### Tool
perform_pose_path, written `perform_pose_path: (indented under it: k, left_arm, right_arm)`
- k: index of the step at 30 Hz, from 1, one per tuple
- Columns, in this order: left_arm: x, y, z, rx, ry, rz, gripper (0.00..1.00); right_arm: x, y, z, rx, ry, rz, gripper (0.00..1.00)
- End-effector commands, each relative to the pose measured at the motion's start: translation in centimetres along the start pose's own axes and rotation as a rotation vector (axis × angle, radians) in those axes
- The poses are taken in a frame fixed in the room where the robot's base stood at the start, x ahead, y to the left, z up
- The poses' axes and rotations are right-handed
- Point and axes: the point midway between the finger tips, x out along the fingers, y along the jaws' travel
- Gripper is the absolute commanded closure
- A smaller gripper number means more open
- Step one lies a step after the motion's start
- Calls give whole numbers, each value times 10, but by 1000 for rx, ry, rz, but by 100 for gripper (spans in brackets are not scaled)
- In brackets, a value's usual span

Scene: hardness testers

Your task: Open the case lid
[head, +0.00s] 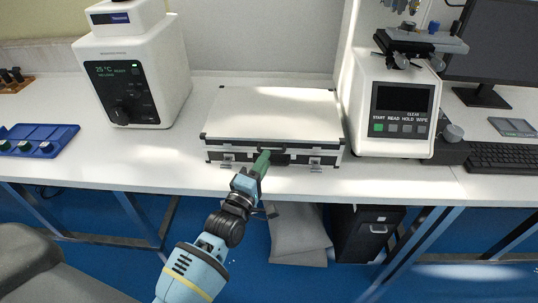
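The case (271,112) is a flat silver box with black edges and corners, lying on the white bench with its lid closed. Its front side faces me and carries a left latch (226,161), a right latch (315,165) and a dark handle (281,158) in the middle. My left gripper (263,158) has green fingers and is at the front of the case, by the left part of the handle. The fingers overlap in this view, so I cannot tell whether they touch or grip the handle. My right gripper is out of view.
A white tester (135,75) with a dark display stands left of the case, and another tester (395,105) stands close on its right. A blue tray (38,141) is far left; a monitor and keyboard (505,157) are at right. The bench front edge (185,187) is clear.

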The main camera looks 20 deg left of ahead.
Motion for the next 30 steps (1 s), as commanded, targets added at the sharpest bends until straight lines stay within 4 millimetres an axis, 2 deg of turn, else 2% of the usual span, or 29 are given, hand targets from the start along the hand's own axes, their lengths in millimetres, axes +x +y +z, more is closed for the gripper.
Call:
perform_pose_path:
  k: [3, 7, 18, 26, 30]
  left_arm:
    - [17, 1, 0, 1, 0, 1, 68]
    - [27, 0, 0, 1, 0, 0, 68]
    - [32, 0, 0, 1, 0, -1, 68]
    - [32, 0, 0, 1, 0, -1, 100]
    - [32, 0, 0, 1, 0, -1, 100]
  right_arm:
    - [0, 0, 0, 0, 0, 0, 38]
    - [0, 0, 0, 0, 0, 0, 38]
    - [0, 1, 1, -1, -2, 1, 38]
    - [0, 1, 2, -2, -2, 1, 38]
    - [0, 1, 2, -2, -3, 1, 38]
